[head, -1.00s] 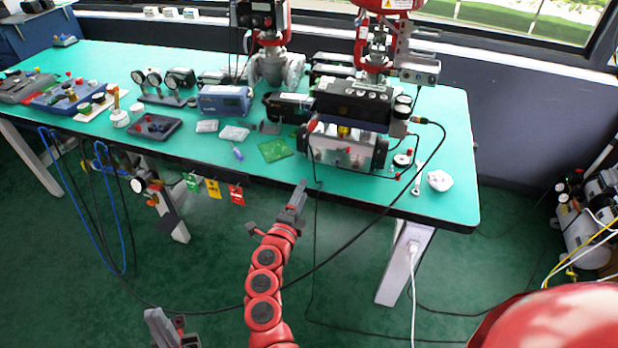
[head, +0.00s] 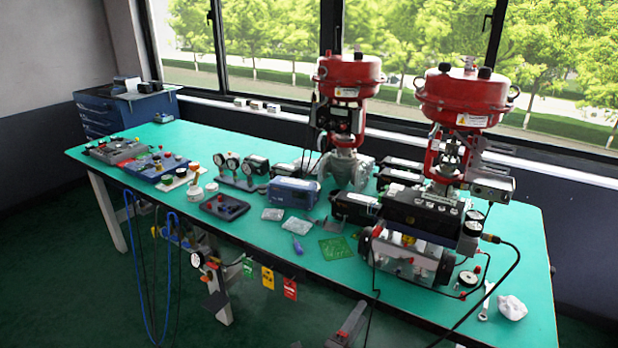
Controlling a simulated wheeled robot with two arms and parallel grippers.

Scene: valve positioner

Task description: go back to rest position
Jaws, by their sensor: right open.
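My right gripper (head: 345,326) shows at the bottom edge, in front of the table's front edge and below the tabletop. It is open, with nothing seen between its fingers; most of it and its arm are cut off by the frame. My left gripper is out of view. Two red-topped valves (head: 466,98) (head: 348,68) stand upright on the green table (head: 300,262), apart from my gripper.
The table holds blue and black instruments (head: 293,192), gauges (head: 233,162), a green circuit board (head: 335,248) and a crumpled white cloth (head: 512,307). Coloured tags (head: 267,277) and blue cables (head: 168,265) hang at the front edge. A blue cabinet (head: 125,108) stands at the back left.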

